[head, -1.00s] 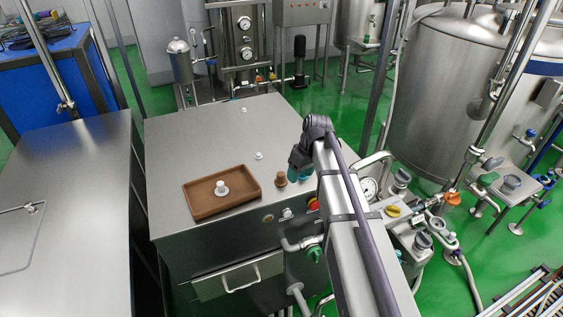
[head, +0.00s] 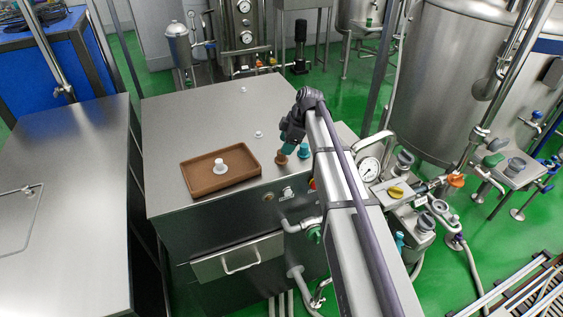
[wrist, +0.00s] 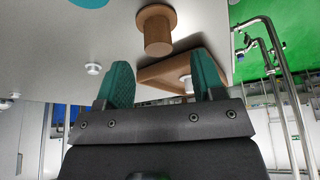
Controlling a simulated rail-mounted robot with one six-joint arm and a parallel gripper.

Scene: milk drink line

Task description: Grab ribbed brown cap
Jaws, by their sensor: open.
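The brown cap (head: 281,160) stands on the steel cabinet top near its front right edge, just right of the tray. Its ribs are too small to make out in the head view. In the wrist view the brown cap (wrist: 156,32) shows a wide flange and a narrower round body, ahead of the gap between my fingers. My gripper (head: 288,149) is right above and beside the cap, with teal fingers. In the wrist view my gripper (wrist: 160,65) is open, with nothing between the fingers.
A brown tray (head: 192,179) holding a white cap (head: 219,166) lies left of the brown cap. A teal cap (head: 304,151) stands close on its right. Small white knobs (head: 258,134) sit farther back. Pipes and a gauge (head: 369,168) stand right of the cabinet.

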